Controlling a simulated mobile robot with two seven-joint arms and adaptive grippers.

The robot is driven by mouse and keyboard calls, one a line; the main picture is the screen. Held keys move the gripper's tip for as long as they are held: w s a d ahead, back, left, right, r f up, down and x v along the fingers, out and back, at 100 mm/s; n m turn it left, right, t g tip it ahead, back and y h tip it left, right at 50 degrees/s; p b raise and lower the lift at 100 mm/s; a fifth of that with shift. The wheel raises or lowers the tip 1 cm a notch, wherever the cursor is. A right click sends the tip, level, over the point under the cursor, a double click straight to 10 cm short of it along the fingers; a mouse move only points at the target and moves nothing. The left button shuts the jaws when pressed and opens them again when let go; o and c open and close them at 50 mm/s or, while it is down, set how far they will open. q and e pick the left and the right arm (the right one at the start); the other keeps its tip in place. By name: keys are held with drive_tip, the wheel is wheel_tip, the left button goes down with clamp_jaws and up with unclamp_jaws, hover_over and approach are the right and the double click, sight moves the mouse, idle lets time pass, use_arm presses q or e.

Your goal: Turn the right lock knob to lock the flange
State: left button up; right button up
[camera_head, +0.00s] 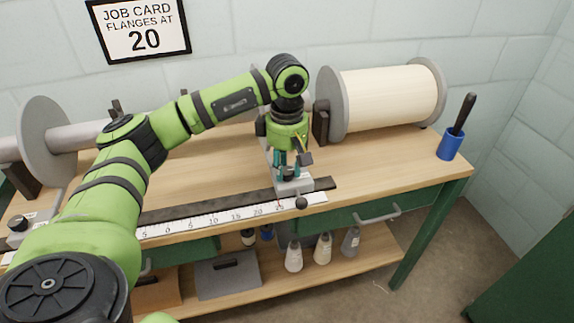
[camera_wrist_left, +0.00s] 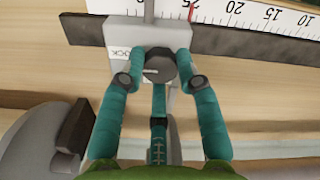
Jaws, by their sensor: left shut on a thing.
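The right lock knob (camera_wrist_left: 159,69) is dark and round with a grey pointer bar on top. It sits on a pale grey block (camera_wrist_left: 118,24) marked with a partly covered LOCK label (camera_wrist_left: 118,53). My left gripper (camera_wrist_left: 161,66) is shut on the knob, with teal fingers on both sides of it. In the head view my left gripper (camera_head: 290,168) points down onto the same block (camera_head: 294,187) at the ruler's right end, and the knob is hidden there. The right flange (camera_head: 328,104) is a grey disc beside the wound cream roll. My right gripper is not in view.
A ruler (camera_head: 215,221) runs along the bench front, with a red mark near its right end. A black ball handle (camera_head: 301,203) stands before the block. Another knob (camera_head: 18,223) is far left. A blue cup (camera_head: 450,147) stands right. The job card (camera_head: 140,28) reads flanges at 20.

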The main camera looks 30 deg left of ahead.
sight(286, 170)
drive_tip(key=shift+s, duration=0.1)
use_arm(q)
drive_tip(key=o, duration=1.1)
drive_tip(key=shift+o, duration=0.2)
wheel_tip(286, 170, up, 12)
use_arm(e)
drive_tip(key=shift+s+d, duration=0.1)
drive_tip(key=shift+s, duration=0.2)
